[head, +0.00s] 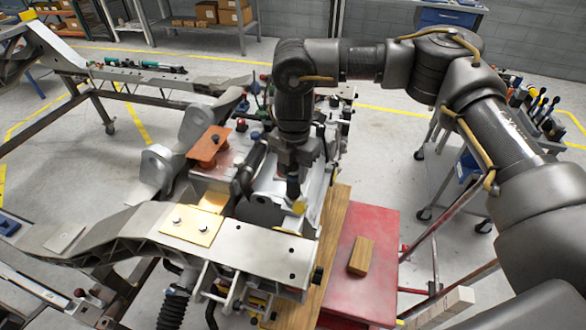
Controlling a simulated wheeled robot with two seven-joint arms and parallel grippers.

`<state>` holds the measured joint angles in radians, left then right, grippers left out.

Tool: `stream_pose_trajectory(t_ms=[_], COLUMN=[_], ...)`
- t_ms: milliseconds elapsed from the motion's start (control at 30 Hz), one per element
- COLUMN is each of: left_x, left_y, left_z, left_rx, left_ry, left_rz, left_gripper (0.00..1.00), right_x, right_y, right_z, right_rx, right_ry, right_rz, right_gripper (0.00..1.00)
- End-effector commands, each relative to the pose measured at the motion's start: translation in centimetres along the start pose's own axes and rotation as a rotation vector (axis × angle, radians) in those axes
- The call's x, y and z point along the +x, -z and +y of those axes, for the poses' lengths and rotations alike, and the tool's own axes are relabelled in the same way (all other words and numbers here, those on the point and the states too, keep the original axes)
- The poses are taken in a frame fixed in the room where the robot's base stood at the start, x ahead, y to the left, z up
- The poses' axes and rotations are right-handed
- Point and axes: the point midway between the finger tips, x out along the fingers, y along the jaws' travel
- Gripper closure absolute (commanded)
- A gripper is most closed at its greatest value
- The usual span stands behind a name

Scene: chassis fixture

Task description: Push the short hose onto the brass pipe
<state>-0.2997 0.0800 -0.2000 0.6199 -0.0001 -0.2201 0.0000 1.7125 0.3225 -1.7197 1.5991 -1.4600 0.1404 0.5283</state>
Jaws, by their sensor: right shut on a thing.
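My right gripper (292,172) points straight down over the right side of the metal chassis fixture (270,247). It is shut on a short black hose (293,188), which hangs roughly upright below the fingers. A small brass-coloured piece, apparently the brass pipe (299,208), shows right at the hose's lower end. I cannot tell whether the hose is around it, touching it or just above it. The fingers are small and dark in this view. My left gripper is not in view.
A dark cylinder (250,166) stands close left of the gripper, near an orange-brown block (209,146). A red surface (345,290) with a wooden block (361,256) lies at front right. A tool cart (530,112) stands at far right. Open floor lies behind.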

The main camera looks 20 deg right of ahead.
Motion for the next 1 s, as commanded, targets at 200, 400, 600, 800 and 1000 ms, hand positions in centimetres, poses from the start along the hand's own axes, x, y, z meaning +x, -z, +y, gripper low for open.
stream_pose_trajectory(t_ms=[200,400,600,800,1000], left_x=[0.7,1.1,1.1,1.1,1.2], left_y=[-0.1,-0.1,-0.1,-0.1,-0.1], left_z=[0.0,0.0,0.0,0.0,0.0], left_rx=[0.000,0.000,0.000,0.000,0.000], left_ry=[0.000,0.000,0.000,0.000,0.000], left_rz=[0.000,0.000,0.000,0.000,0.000], left_gripper=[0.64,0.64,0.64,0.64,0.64], right_x=[1.0,1.7,1.8,1.8,2.0], right_y=[0.0,0.0,0.0,0.0,0.0], right_z=[0.0,0.0,0.0,0.0,0.0], right_rx=[0.000,0.000,0.000,0.000,0.000], right_ry=[-0.001,-0.001,-0.001,-0.001,-0.001], right_rz=[0.000,-0.001,-0.001,0.000,0.000], right_gripper=[0.99,0.99,0.99,0.99,0.99])
